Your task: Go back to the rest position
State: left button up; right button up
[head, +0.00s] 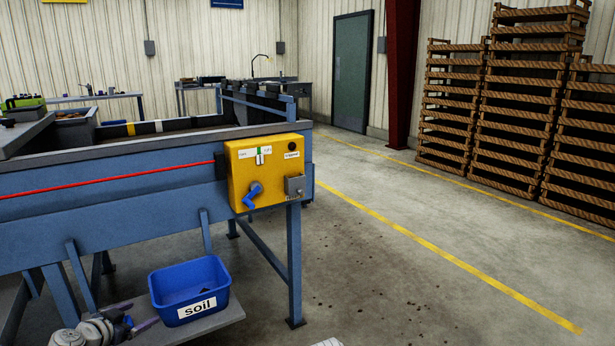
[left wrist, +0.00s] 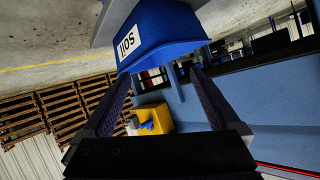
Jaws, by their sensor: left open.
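My left gripper (head: 138,316) is low at the bottom left of the head view, just left of the blue soil bin (head: 190,290). Its jaws are apart, with nothing visible between them. In the left wrist view the two fingers of the left gripper (left wrist: 158,80) are spread, and the soil bin (left wrist: 165,40) shows beyond their tips. I cannot tell whether a finger touches the bin. The bin stands on a grey shelf (head: 215,322) under the blue grader frame (head: 110,200). My right gripper is not in view.
A yellow control box (head: 268,172) with a blue handle (head: 252,195) is on the grader's end, above the bin. A red cord (head: 110,182) runs along the grader's side. Stacked wooden crates (head: 515,125) stand at the right. The concrete floor (head: 400,250) between is open.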

pick_arm(q)
jog(key=s+d+f+g+h, duration=0.1)
jog(key=s+d+f+g, duration=0.15)
jog(key=d, duration=0.65)
jog(key=s+d+f+m+g+h, duration=0.1)
jog(key=d+f+g, duration=0.15)
jog(key=d, duration=0.55)
jog(key=s+d+f+g, duration=0.2)
jog(key=d+f, duration=0.2)
jog(key=d, duration=0.5)
jog(key=s+d+f+n+g+y, duration=0.25)
jog(key=s+d+g+y, duration=0.3)
jog(key=s+d, duration=0.8)
notch_tip(320, 180, up, 33)
jog(key=s+a+p, duration=0.1)
jog(key=p, duration=3.2)
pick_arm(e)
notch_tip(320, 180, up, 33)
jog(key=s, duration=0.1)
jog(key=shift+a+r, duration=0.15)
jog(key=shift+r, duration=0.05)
